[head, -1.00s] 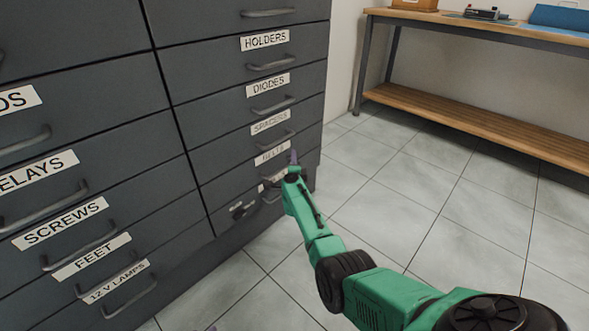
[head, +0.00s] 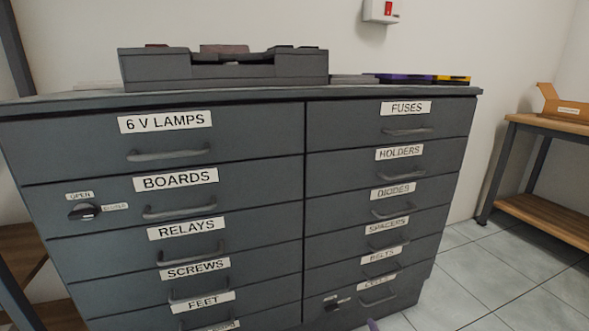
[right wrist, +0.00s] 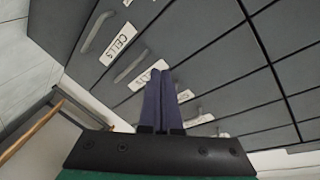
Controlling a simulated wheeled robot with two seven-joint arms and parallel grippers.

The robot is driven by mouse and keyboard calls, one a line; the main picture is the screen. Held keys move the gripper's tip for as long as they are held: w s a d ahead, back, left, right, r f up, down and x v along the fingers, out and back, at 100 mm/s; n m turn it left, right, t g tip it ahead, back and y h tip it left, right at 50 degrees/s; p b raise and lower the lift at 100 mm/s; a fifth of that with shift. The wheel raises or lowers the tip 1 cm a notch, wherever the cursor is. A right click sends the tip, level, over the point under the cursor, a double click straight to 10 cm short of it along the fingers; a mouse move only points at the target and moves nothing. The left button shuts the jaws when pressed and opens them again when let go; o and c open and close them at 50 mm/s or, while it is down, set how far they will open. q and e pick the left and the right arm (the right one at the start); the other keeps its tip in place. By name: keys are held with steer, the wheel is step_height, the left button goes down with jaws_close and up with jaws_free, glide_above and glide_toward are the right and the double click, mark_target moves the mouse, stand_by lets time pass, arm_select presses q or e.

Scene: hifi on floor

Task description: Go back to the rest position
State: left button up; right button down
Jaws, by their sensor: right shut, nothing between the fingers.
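My right gripper (head: 372,323) shows in the head view only as a small purple fingertip at the bottom edge, in front of the cabinet's lower right side. In the right wrist view the right gripper's two purple fingers (right wrist: 160,74) lie together, shut with nothing between them. They point toward the grey drawer cabinet (right wrist: 215,60); whether they touch it cannot be told. My left gripper is in no view.
The grey drawer cabinet (head: 255,190) fills the middle of the head view, with all its visible drawers closed. A dark tray (head: 225,72) stands on top. A wooden workbench (head: 548,125) stands at the right. Tiled floor (head: 480,270) is clear between them.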

steer(key=s+a+f+n+g+y, duration=0.3)
steer(key=s+a+n+g+y, duration=0.3)
steer(key=s+a+n, duration=0.85)
arm_select(q)
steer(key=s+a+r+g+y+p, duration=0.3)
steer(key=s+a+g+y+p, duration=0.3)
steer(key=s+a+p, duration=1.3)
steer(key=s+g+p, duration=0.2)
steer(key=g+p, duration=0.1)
steer(key=p, duration=1.4)
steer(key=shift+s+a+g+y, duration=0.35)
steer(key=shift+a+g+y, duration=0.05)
arm_select(e)
steer(key=s+d+r+m+g+h, duration=0.1)
steer(key=s+d+g+h, duration=0.1)
steer(key=s+d, duration=0.4)
steer(key=s+d+r+m+g+h, duration=0.1)
steer(key=s+d+g, duration=0.3)
steer(key=s, duration=0.8)
steer(key=s+d+r+m+g+h, duration=0.1)
steer(key=s+d+g+h, duration=0.2)
steer(key=s+d, duration=0.4)
steer(key=s+g, duration=0.1)
steer(key=s, duration=0.2)
steer(key=shift+d, duration=0.4)
